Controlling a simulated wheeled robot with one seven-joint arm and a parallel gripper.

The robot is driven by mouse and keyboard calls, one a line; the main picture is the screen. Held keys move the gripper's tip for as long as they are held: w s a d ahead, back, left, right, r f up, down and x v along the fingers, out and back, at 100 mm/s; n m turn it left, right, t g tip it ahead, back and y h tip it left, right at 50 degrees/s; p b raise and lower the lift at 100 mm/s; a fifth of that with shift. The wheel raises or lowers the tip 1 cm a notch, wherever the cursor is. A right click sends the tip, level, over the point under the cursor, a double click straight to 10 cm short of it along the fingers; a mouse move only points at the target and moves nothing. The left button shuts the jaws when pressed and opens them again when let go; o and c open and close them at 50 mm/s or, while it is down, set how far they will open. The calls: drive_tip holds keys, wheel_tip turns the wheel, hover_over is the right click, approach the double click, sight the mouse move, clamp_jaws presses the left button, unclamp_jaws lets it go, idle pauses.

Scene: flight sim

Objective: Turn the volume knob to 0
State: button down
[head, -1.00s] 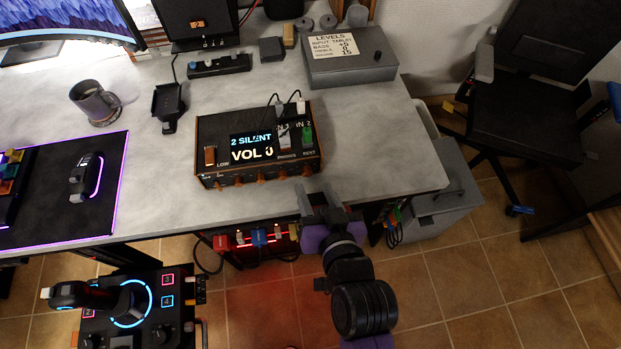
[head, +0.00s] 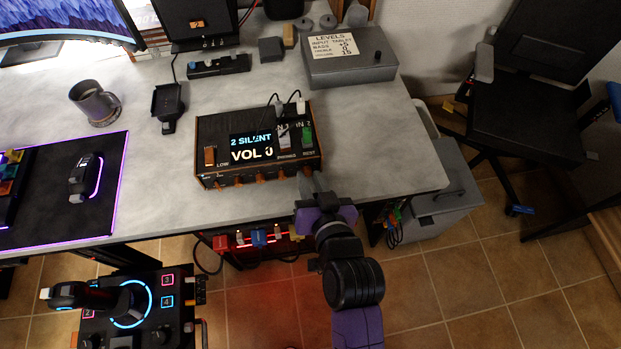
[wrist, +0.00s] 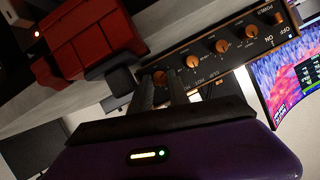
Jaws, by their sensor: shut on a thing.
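The dark box with wooden edges (head: 222,135) stands near the front edge of the desk. Its screen (head: 252,148) reads "2 SILENT" and "VOL 0". Several orange knobs run along its front panel, which the wrist view also shows (wrist: 208,62). My gripper (head: 312,182) is at the right end of this panel. In the wrist view my gripper (wrist: 163,86) has its fingers around the end knob (wrist: 159,77), seemingly the volume knob. The fingers partly hide that knob, and its label is not readable.
Cables plug into the top of the box. A grey case (head: 350,70) with a levels note stands behind it. A mug (head: 95,103) and a black mat (head: 60,190) are to the left. Red and blue connectors (head: 258,237) hang under the desk edge. The desk right of the box is clear.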

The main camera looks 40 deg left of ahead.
drive_tip(key=shift+r+n+p, duration=0.1)
drive_tip(key=shift+n+p, duration=0.2)
drive_tip(key=shift+p, duration=0.1)
drive_tip(key=shift+t, duration=0.3)
drive_tip(key=c, duration=1.3)
unclamp_jaws()
drive_tip(key=shift+o, duration=0.2)
drive_tip(key=v, duration=0.6)
drive_tip(key=shift+s, duration=0.2)
drive_tip(key=shift+s+d+r, duration=0.3)
drive_tip(key=shift+s+d, duration=0.05)
drive_tip(key=shift+d, duration=0.15)
